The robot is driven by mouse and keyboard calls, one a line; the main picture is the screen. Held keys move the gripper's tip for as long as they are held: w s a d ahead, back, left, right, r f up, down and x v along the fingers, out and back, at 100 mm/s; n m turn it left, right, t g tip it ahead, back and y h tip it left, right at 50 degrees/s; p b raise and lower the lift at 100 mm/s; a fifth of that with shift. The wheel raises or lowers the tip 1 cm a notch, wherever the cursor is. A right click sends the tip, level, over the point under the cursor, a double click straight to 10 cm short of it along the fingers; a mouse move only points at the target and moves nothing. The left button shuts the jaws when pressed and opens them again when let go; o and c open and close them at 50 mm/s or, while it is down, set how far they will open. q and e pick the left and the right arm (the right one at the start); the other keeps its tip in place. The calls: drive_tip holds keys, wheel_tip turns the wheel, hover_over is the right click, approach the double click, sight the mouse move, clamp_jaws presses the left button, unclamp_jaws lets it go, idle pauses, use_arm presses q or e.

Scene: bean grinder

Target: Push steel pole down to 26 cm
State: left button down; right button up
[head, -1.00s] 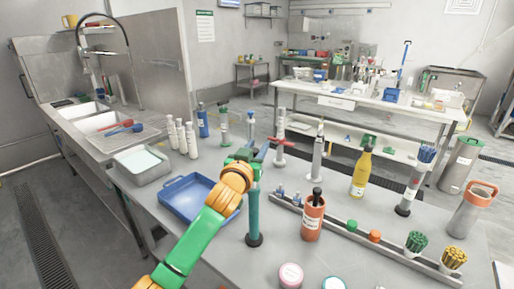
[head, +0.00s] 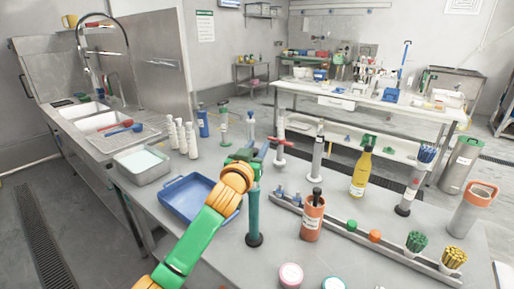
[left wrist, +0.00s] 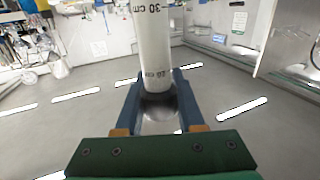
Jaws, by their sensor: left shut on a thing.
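My left gripper (head: 246,154) reaches in from the left, at the top of an upright teal cylinder (head: 254,215) with a black foot on the table. In the left wrist view the blue fingers (left wrist: 159,88) are closed around the lower part of a pale upright pole (left wrist: 153,45). The pole carries centimetre marks, with "30 cm" near the top and a smaller mark just above the fingers. A shiny metal part (left wrist: 160,112) sits between the fingers below it. In the head view my gripper hides the held part. My right gripper is not in view.
A blue tray (head: 187,204) lies left of the teal cylinder. An orange container (head: 312,220) and a long grey rail (head: 375,248) stand to the right. White bottles (head: 182,138), a yellow bottle (head: 360,176) and upright stands (head: 318,157) are behind. Two round lids lie in front.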

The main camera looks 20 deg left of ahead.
use_arm(q)
wheel_tip(320, 180, down, 8)
drive_tip(key=b, duration=0.5)
drive_tip(key=shift+s+f+b, duration=0.2)
drive_tip(key=shift+s+b, duration=0.05)
drive_tip(key=shift+b, duration=0.15)
drive_tip(key=c, duration=0.6)
unclamp_jaws()
drive_tip(key=shift+w, duration=0.15)
drive_tip(key=shift+o, duration=0.5)
drive_tip(key=shift+w+f, duration=0.15)
drive_tip(key=shift+w, duration=0.1)
drive_tip(key=s+b, duration=0.1)
drive_tip(key=s, duration=0.6)
drive_tip(key=shift+s, duration=0.15)
